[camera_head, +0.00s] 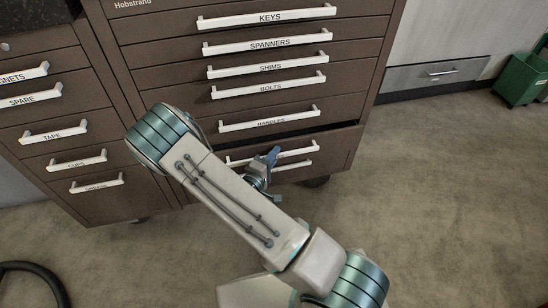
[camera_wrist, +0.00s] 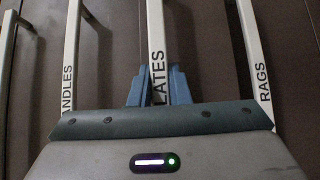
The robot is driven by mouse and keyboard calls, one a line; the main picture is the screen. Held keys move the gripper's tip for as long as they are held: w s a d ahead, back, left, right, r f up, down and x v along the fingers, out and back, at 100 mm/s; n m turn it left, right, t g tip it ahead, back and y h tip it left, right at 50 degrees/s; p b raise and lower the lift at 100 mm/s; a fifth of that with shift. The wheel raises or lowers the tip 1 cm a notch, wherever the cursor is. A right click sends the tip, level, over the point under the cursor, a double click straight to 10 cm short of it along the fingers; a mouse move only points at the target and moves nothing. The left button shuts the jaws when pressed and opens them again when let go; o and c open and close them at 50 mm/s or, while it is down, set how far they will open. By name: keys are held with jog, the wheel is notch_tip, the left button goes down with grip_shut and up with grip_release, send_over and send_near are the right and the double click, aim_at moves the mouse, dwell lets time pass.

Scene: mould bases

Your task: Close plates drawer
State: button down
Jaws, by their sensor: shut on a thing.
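The plates drawer (camera_head: 338,143) is low in the right column of a brown cabinet. A dark gap shows above its front, so it stands a little out. Its white handle (camera_head: 298,153) reads "LATES" in the wrist view (camera_wrist: 156,30), with the first letter hidden or cut off. My gripper (camera_head: 272,156) is at this handle. Its two blue fingers (camera_wrist: 158,84) lie on either side of the handle bar and are shut on it. My arm hides the left part of the drawer front in the head view.
The handles drawer's handle (camera_wrist: 68,60) is left of my gripper in the wrist view, and the rags drawer's handle (camera_wrist: 254,60) is right. Another drawer column with a tape handle (camera_head: 52,135) stands left. A green bin (camera_head: 520,80) is far right. Floor on the right is clear.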

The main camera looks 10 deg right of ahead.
aim_at(269, 149)
jog(key=w, duration=0.3)
jog(key=shift+w+a, duration=0.1)
jog(key=shift+w, duration=0.35)
jog(key=c, duration=1.4)
grip_release()
jog(key=shift+o, duration=0.2)
jog(key=p+v, duration=0.2)
jog(key=v, duration=1.1)
jog(key=shift+s+a+p, duration=0.2)
jog(key=shift+s+p, duration=0.05)
jog(key=shift+p, duration=0.1)
